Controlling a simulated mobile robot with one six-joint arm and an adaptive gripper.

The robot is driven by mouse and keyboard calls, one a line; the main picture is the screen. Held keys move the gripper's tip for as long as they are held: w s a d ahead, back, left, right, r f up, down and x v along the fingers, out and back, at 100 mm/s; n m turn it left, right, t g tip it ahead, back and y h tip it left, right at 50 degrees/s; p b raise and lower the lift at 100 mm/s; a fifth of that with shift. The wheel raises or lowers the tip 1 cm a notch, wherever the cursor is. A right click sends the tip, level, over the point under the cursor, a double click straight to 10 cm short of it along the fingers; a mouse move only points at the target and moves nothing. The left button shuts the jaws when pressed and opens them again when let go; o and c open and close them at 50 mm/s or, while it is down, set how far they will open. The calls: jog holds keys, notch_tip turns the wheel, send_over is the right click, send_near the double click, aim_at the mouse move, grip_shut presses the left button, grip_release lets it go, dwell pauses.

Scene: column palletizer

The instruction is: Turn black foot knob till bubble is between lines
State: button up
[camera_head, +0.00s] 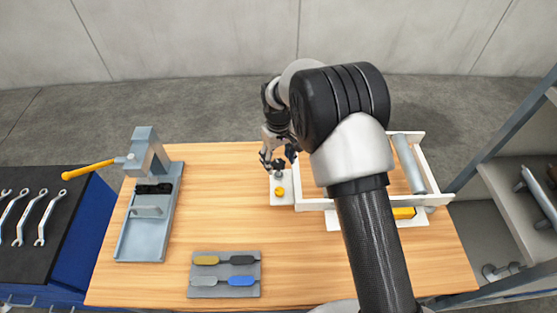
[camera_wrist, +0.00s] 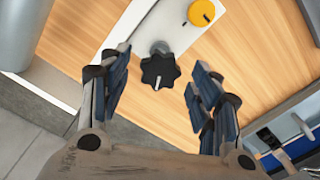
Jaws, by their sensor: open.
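The black foot knob (camera_wrist: 160,71), lobed and with a pale mark on its face, shows in the wrist view at the end of a white plate (camera_wrist: 138,24). My gripper (camera_wrist: 159,78) is open, its blue-grey fingers on either side of the knob with gaps visible. In the head view my gripper (camera_head: 278,157) is above the far end of the plate (camera_head: 287,200) and largely covers the knob. A yellow round knob (camera_wrist: 201,12) sits farther along the plate; it also shows in the head view (camera_head: 280,191). I cannot make out a bubble or lines.
A white frame (camera_head: 423,163) with a grey roller (camera_head: 408,163) stands right, partly behind my arm. A grey lever press (camera_head: 148,205) stands left; a grey tray (camera_head: 225,292) holds coloured tags. The table's middle-left is clear.

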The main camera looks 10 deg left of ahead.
jog(key=shift+f, duration=0.25)
jog(key=shift+c, duration=0.4)
jog(key=c, duration=1)
